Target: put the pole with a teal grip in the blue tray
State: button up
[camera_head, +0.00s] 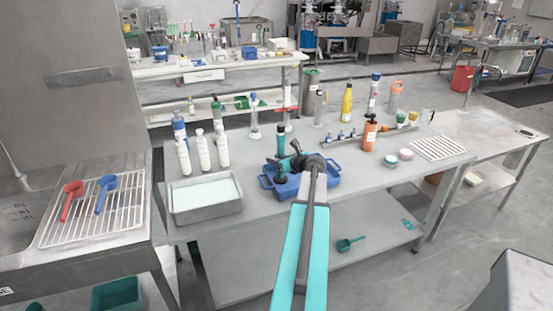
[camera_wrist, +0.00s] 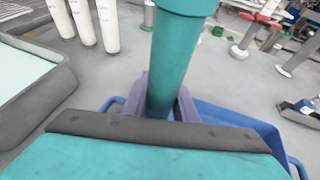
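The pole with a teal grip (camera_head: 281,141) stands roughly upright over the blue tray (camera_head: 330,184) in the head view. In the wrist view the teal grip (camera_wrist: 176,55) runs down between the two purple-grey fingers of my gripper (camera_wrist: 164,104). The fingers sit close against both its sides, and my gripper looks shut on it. The tray's blue rim (camera_wrist: 238,117) shows beyond and below the fingers. The pole's lower end is hidden by my gripper, so I cannot tell whether it touches the tray floor. My arm covers part of the tray.
A grey metal pan (camera_head: 205,209) stands left of the tray, with several white bottles (camera_head: 203,152) behind it. The tabletop just right of the tray is clear.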

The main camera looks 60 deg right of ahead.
jog(key=o, duration=0.4)
jog(key=shift+r, duration=0.15)
jog(key=b+v, duration=0.2)
jog(key=v, duration=1)
jog(key=shift+r, duration=0.15)
dwell(0.6)
